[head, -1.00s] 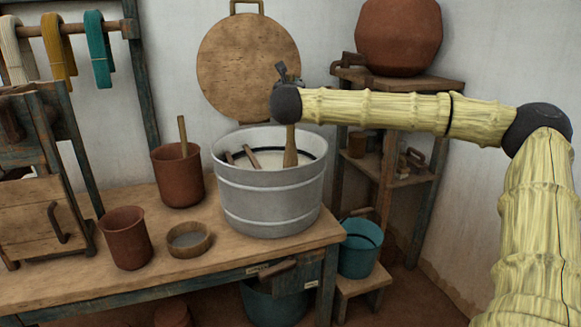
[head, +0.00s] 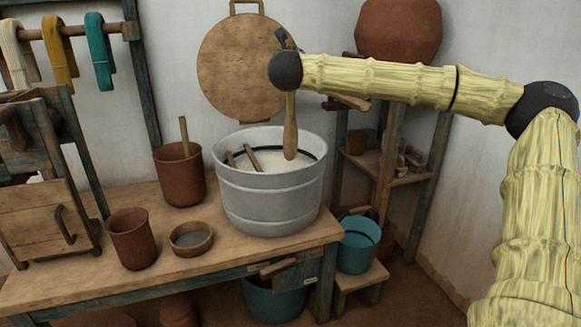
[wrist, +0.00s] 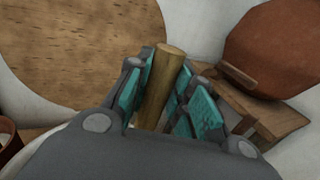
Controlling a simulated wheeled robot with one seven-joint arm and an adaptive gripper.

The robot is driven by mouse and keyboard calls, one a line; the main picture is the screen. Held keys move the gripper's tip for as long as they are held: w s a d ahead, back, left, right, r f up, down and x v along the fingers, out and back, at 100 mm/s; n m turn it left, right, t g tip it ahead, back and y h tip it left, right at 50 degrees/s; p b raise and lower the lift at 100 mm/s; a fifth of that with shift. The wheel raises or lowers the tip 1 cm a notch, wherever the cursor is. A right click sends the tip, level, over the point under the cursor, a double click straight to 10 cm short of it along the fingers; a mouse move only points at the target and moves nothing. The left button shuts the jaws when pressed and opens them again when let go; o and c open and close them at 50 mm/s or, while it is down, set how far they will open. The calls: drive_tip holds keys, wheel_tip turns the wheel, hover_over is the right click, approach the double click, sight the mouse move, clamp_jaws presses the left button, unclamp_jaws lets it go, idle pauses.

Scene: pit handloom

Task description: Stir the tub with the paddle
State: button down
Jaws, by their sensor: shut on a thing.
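The wooden paddle (head: 290,132) hangs nearly upright from my gripper in the head view. Its rounded lower end shows whole against the tub's mouth and looks just above the pale contents, though the exact gap is hard to tell. The grey metal tub (head: 270,200) stands at the right end of the bench. My gripper (wrist: 160,90) is shut on the paddle's handle (wrist: 163,75), which stands between the teal finger pads in the wrist view. In the head view my wrist hides most of the gripper.
Two brown sticks (head: 251,158) lie in the tub's left part. A brown cup (head: 132,240), a small round bowl (head: 191,240) and a taller pot (head: 180,178) stand left of the tub. A round wooden board (head: 240,70) hangs behind. A corner shelf (head: 385,175) stands at right.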

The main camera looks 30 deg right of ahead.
drive_tip(key=shift+r+p, duration=1.65)
drive_tip(key=shift+r, duration=2.3)
